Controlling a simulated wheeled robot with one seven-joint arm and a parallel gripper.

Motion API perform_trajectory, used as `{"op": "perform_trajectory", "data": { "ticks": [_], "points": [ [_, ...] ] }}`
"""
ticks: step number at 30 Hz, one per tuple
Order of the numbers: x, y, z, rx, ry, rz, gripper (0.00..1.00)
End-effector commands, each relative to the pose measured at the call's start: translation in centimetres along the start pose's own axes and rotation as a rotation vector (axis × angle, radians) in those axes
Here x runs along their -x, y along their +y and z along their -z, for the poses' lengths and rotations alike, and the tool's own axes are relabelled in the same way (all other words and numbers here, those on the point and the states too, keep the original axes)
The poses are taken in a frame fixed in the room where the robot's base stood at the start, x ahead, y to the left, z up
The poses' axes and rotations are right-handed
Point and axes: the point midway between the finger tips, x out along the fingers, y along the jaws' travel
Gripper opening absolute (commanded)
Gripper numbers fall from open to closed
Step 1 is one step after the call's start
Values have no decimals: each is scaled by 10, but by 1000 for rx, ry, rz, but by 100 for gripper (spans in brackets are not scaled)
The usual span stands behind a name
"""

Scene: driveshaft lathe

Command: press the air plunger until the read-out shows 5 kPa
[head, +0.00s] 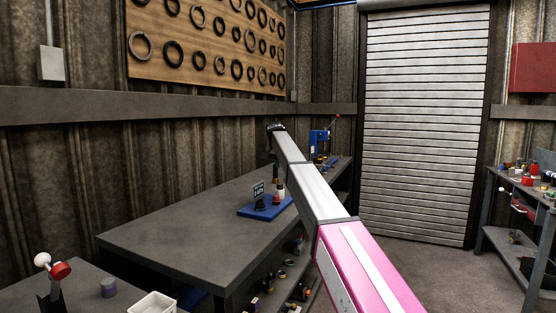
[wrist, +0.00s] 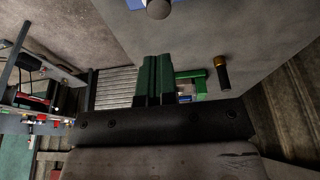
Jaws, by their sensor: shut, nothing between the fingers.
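A blue base (head: 267,208) sits on the long grey bench and carries a small dark read-out sign (head: 258,189); its digits are too small to read. In the wrist view a grey round knob (wrist: 158,8) shows at the top edge, by a bit of blue. My gripper (wrist: 157,57) has its two green fingers together, empty, pointing toward the knob with a gap between. In the head view my wrist (head: 275,130) is above the base; the fingertips are hard to make out.
The long grey bench (head: 180,222) is mostly clear on its left. A blue device (head: 319,140) with a red-tipped lever stands at its far end. A black and gold cylinder (wrist: 221,73) shows right of my fingers. Shelves under the bench hold small parts.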

Motion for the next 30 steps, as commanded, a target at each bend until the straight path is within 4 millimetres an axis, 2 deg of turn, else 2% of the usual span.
{"op": "perform_trajectory", "data": {
  "ticks": [1, 6, 12, 18, 30],
  "points": [
    [-11, 0, 0, 0, -2, -1, 0],
    [-42, 0, 0, 0, -2, -1, 0],
    [-68, 0, -8, 0, -1, 0, 0],
    [-80, 0, -11, 0, -1, -1, 0],
    [-83, 0, -12, 0, -1, -1, 0]
  ]
}}
